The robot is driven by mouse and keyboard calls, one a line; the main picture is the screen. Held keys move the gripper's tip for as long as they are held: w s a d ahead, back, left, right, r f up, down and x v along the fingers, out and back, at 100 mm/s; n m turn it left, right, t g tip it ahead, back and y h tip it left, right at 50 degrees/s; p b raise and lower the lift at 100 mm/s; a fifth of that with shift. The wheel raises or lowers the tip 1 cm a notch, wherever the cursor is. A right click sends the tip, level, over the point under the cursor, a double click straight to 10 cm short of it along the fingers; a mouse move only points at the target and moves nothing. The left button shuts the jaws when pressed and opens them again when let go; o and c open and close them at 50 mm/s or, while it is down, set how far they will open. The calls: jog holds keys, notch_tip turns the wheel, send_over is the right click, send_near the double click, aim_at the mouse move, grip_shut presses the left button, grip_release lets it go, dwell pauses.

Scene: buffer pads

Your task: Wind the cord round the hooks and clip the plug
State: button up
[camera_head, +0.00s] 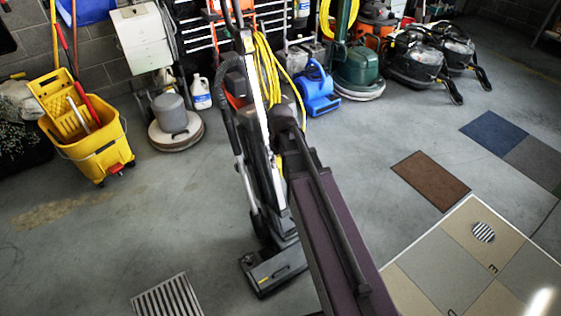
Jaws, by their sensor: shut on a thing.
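A tall upright vacuum cleaner (262,165) stands on the floor in the middle of the head view, its floor head (273,266) at the bottom. A yellow cord (266,68) hangs in long loops at the right of its upper handle. One strand runs down to the dark end of my arm. My gripper (286,118) is there, close to the right side of the vacuum's body, mostly dark against it. It is shut on the cord. The fingertips are hard to make out. The hooks and the plug cannot be picked out.
A yellow mop bucket (88,140) and a round floor machine (175,125) stand at left. A blue blower (320,92), a green machine (358,70) and black machines (415,62) stand at the back. A floor grate (167,298) lies in front. The floor at right has flat mats (430,180).

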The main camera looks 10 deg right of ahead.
jog(key=w+d+f+b, duration=0.3)
jog(key=w+f+b, duration=0.3)
jog(key=w, duration=0.1)
jog(key=shift+w+f, duration=0.15)
jog(key=shift+w, duration=0.1)
dwell(0.5)
jog(key=shift+w+a+f+b, duration=0.3)
jog(key=shift+w+b, duration=0.05)
jog(key=shift+w, duration=0.45)
jog(key=shift+w+a+f+b, duration=0.25)
jog(key=shift+w+f+b, duration=0.05)
jog(key=shift+w, duration=0.55)
jog(key=shift+w+a+f+b, duration=0.3)
jog(key=shift+w+b, duration=0.05)
jog(key=shift+w, duration=0.45)
jog(key=shift+w+a+f, duration=0.15)
jog(key=shift+w+f, duration=0.1)
jog(key=shift+w, duration=0.3)
dwell(1.1)
jog(key=o, duration=1.2)
jog(key=shift+c, duration=0.2)
jog(key=shift+s+r, duration=0.1)
jog(key=shift+s, duration=0.05)
